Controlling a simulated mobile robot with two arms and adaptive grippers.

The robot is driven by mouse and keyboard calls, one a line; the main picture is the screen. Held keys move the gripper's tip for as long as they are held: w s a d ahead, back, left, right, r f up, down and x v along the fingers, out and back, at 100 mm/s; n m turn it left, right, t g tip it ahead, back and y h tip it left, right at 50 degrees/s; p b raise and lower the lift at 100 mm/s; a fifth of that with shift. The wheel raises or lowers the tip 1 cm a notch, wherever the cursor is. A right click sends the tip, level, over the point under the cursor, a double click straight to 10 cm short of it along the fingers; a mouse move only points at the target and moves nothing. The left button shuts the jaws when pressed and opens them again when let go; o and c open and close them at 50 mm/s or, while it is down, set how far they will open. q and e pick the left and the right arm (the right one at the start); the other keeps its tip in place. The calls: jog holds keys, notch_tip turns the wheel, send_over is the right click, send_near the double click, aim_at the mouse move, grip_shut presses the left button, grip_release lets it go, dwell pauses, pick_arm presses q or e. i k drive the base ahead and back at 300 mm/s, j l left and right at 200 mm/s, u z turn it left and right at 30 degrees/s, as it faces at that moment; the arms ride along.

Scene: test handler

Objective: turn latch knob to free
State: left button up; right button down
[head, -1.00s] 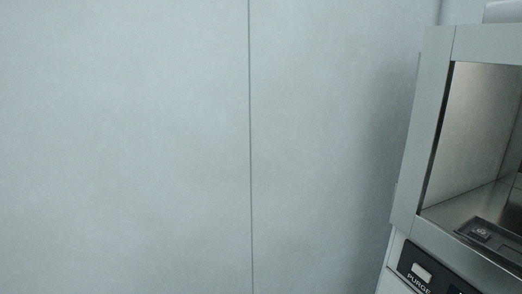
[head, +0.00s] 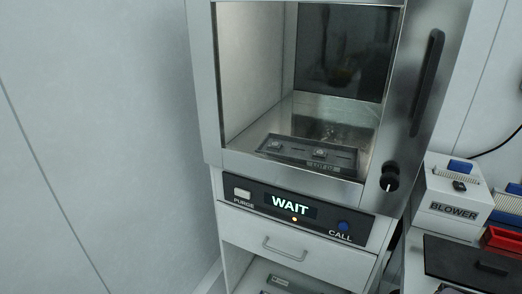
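The test handler (head: 293,8) stands in the middle of the head view, with a window into its metal chamber. The latch knob (head: 389,178) is a small black knob with a white mark, low on the handler's right front, below a long black vertical handle (head: 427,82). The white mark points roughly downward. Inside the chamber lies a dark tray (head: 335,158) with small square parts. The panel display (head: 290,206) reads WAIT, with a small orange light below it. Neither of my grippers is in view.
A white PURGE button (head: 242,193) and a blue CALL button (head: 343,225) flank the display. A drawer (head: 320,262) with a handle sits below. At right are a white BLOWER box (head: 453,208), a red bin (head: 503,238) and a dark mat (head: 460,262). Bare wall fills the left.

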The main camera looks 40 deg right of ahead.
aim_at(389, 181)
jog(key=z, duration=0.9)
